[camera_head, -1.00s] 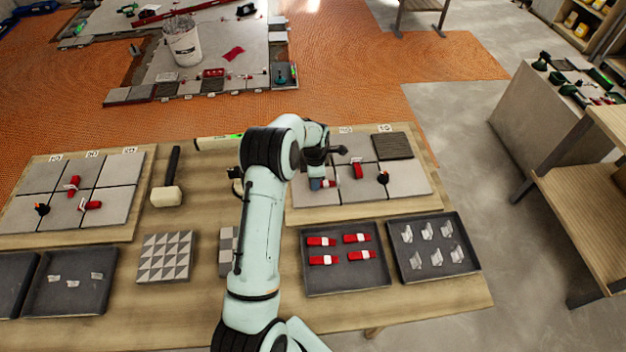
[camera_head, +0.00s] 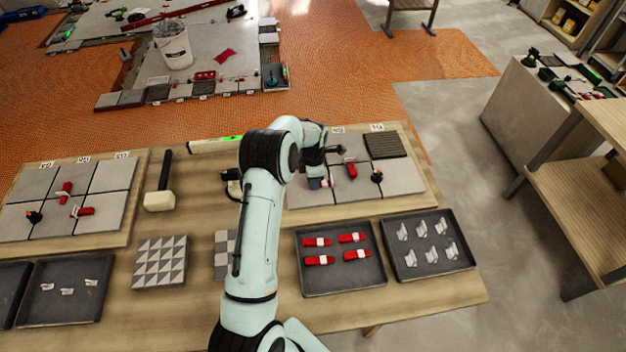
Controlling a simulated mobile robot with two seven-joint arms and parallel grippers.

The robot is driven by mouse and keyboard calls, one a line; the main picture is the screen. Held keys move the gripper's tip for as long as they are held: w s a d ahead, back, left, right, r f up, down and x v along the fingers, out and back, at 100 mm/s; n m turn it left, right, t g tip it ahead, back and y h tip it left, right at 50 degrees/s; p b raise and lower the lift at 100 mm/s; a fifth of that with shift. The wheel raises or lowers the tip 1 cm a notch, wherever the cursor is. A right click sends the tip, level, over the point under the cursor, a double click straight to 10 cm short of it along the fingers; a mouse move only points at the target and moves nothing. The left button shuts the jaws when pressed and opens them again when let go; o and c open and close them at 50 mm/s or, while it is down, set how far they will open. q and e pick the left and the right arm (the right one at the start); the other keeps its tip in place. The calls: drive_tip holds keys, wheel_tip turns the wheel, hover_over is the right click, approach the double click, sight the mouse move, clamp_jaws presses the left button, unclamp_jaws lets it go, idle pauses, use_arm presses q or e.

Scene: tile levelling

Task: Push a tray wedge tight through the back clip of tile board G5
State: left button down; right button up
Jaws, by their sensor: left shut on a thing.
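The right tile board (camera_head: 433,187) has grey tiles, one dark ribbed tile (camera_head: 386,145), a standing red wedge piece (camera_head: 351,170) and a black-and-orange knob (camera_head: 376,176). Its small labels are too blurred to read, so I cannot tell which board is G5. My left gripper (camera_head: 318,183) is low over the left part of this board, shut on a small red wedge (camera_head: 327,183); the arm and gripper hide much of it. I cannot tell whether the wedge is in a clip. A dark tray (camera_head: 340,275) holds several red wedges with white bands. My right gripper is not in view.
A tray of clear clips (camera_head: 432,270) stands at the right. A left tile board (camera_head: 120,235), a mallet (camera_head: 160,200), a patterned tile (camera_head: 161,262) and a tray with small clips (camera_head: 66,308) are on the left. My arm crosses the middle of the table.

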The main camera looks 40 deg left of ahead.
use_arm(q)
drive_tip(key=shift+w+d+r, duration=0.1)
drive_tip(key=shift+w+d, duration=0.75)
drive_tip(key=shift+w, duration=0.3)
idle(1.1)
drive_tip(key=c, duration=0.9)
unclamp_jaws()
drive_tip(key=shift+s, duration=0.1)
wheel_tip(320, 180, up, 13)
drive_tip(key=shift+r, duration=0.2)
drive_tip(key=shift+f, duration=0.1)
